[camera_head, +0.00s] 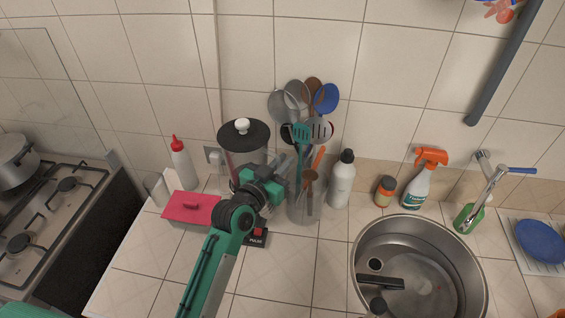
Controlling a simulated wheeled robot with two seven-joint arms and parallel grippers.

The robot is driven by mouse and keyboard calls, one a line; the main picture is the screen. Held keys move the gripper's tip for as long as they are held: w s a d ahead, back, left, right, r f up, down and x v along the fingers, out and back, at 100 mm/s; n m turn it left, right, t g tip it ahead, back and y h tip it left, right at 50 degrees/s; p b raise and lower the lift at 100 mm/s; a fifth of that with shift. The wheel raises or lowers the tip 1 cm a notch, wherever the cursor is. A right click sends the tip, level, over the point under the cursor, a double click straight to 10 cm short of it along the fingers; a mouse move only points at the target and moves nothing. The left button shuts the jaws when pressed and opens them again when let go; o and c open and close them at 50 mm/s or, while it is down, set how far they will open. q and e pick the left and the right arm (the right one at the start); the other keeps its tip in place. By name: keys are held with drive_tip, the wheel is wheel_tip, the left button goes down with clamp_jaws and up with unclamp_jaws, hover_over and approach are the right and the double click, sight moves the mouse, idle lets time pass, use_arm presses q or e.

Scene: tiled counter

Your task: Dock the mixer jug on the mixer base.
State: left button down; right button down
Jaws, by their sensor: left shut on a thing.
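The mixer jug (231,163) is a clear vessel with a black lid and white knob, upright at the back of the counter. My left gripper (277,172) is at its right front side and shut on the jug; the fingertips are partly hidden. The mixer base (259,239) is dark with a red button and a "PULSE" label, low behind my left arm. My arm hides most of the base and the jug's lower end, so I cannot tell whether they touch. A dark part, apparently my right gripper (380,283), shows over the sink; its fingers are unclear.
A utensil holder (300,208) with several utensils stands close right of the jug, then a white bottle (342,180). A red-lidded box (190,208) and a sauce bottle (182,165) stand left. The sink (358,245) is at right. The front counter is clear.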

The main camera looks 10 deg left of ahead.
use_arm(q)
drive_tip(key=shift+r, duration=0.1)
use_arm(e)
drive_tip(key=shift+a+r, duration=0.2)
drive_tip(key=shift+r, duration=0.05)
drive_tip(key=shift+a, duration=0.15)
use_arm(q)
drive_tip(key=shift+f, duration=0.6)
use_arm(e)
drive_tip(key=shift+d+f, duration=0.25)
drive_tip(key=shift+f, duration=0.15)
use_arm(q)
drive_tip(key=c, duration=1.8)
unclamp_jaws()
drive_tip(key=shift+o, duration=0.2)
drive_tip(key=shift+s+a, duration=0.1)
